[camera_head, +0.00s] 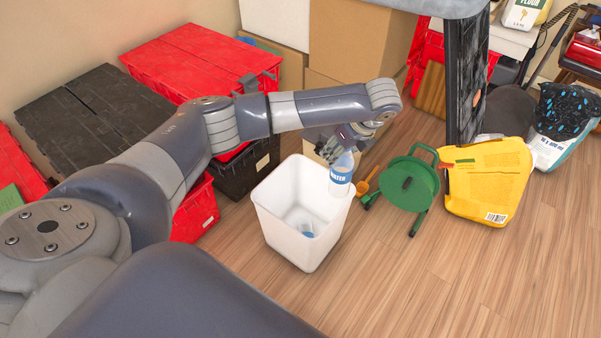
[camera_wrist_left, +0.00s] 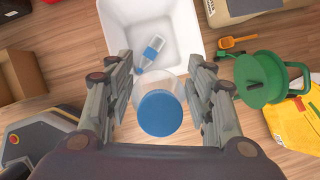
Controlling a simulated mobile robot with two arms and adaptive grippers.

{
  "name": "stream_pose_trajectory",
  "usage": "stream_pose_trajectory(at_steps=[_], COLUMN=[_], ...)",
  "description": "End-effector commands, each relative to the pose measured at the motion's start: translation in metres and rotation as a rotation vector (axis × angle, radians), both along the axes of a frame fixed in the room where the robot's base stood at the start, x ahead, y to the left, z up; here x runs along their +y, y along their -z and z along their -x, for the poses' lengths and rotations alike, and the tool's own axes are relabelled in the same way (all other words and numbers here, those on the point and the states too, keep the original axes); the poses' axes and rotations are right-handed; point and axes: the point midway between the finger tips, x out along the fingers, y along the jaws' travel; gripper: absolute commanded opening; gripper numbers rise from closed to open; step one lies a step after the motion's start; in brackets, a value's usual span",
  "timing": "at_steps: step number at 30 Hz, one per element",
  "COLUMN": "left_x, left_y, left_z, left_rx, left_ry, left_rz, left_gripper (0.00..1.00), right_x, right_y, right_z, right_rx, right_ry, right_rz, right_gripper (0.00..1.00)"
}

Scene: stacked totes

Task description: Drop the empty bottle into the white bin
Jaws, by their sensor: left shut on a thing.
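My left gripper (camera_head: 341,151) is shut on a clear bottle (camera_head: 341,176) with a blue-and-white label reading WATER. The bottle hangs roughly upright, its blue cap (camera_wrist_left: 160,113) facing the left wrist camera between the fingers (camera_wrist_left: 166,88). The white bin (camera_head: 297,247) stands on the floor with an open top. In the head view the bottle overlaps the bin's far right rim; in the left wrist view it overlaps the rim nearest the gripper. Another small bottle (camera_wrist_left: 150,51) with blue parts lies inside the bin. My right gripper is not in view.
A yellow bag (camera_head: 488,180) is farther right. Red totes (camera_head: 200,60) and black totes (camera_head: 95,110) are stacked behind and left. Wooden floor (camera_head: 400,280) in front is clear.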

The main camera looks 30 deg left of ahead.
Motion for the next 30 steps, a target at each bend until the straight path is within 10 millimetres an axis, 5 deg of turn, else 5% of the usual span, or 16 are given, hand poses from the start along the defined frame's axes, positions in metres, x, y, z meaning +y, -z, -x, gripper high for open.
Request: stream_pose_trajectory(at_steps=[1, 15, 21, 30], left_x=[0.01, 0.102, 0.128, 0.137], left_y=[0.022, 0.138, 0.166, 0.176], left_z=[-0.003, -0.028, -0.027, -0.027], left_rx=[0.004, 0.004, 0.002, 0.001], left_ry=[0.066, 0.717, 0.881, 0.951], left_rz=[0.002, 0.002, 0.001, -0.001], left_gripper=[0.33, 0.33, 0.33, 0.33], right_x=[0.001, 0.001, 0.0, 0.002], right_y=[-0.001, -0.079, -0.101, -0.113], right_z=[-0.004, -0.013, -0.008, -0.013], right_rx=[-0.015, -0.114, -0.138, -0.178], right_ry=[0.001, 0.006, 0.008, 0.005], right_rz=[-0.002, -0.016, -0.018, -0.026], right_gripper=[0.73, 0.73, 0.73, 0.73])
